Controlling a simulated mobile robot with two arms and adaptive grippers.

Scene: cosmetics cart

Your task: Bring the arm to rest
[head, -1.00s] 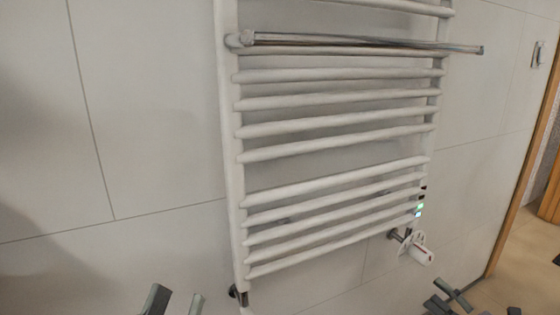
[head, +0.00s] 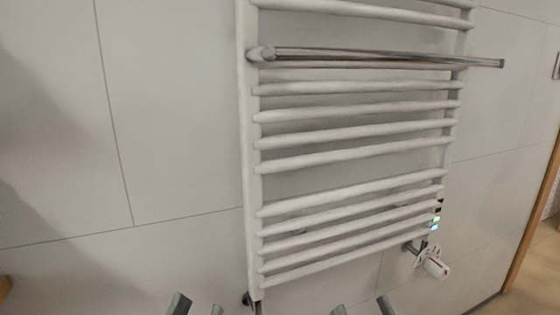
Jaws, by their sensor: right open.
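Only the tips of my grippers show, at the bottom edge of the head view. My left gripper (head: 198,307) shows two grey fingertips, apart, with nothing between them. My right gripper (head: 361,308) shows two fingertips spread apart, also with nothing seen between them. Both are in front of the wall, below the towel radiator in the picture. The rest of both arms is out of view.
A white towel radiator (head: 350,187) with a chrome bar (head: 390,56) hangs on the tiled wall (head: 180,120). A wooden door frame (head: 535,225) stands at the far right.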

